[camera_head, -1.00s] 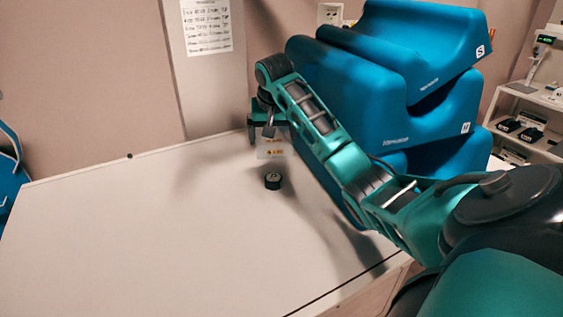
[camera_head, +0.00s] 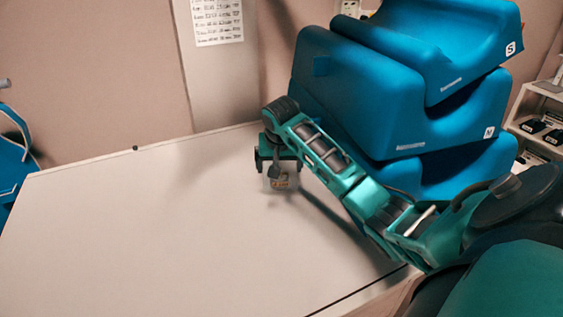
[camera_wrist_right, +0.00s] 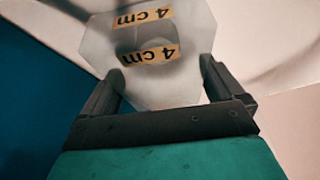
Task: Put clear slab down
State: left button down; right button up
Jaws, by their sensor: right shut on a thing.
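A clear slab (camera_wrist_right: 177,82) with two orange "4 cm" labels is between the fingers of my right gripper (camera_wrist_right: 160,88), which is shut on it. In the head view the slab (camera_head: 283,184) is below my right gripper (camera_head: 278,164), low over the white table top (camera_head: 170,230), near the blue foam stack. I cannot tell whether it touches the table. A blurred grey shape shows through the slab in the wrist view. The small dark round puck is not clearly seen in the head view. My left gripper is not in view.
The table is bare to the left and front. A shelf (camera_head: 535,125) with dark items stands at the right. A printed sheet (camera_head: 217,22) hangs on the back wall.

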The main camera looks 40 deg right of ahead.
jog(key=shift+a+r, duration=0.15)
jog(key=shift+r, duration=0.05)
jog(key=shift+f, duration=0.15)
jog(key=o, duration=1.1)
jog(key=shift+f, duration=0.1)
jog(key=v, duration=1.1)
jog(key=shift+r, duration=0.25)
jog(key=shift+s+a+r, duration=0.2)
jog(key=shift+r, duration=0.15)
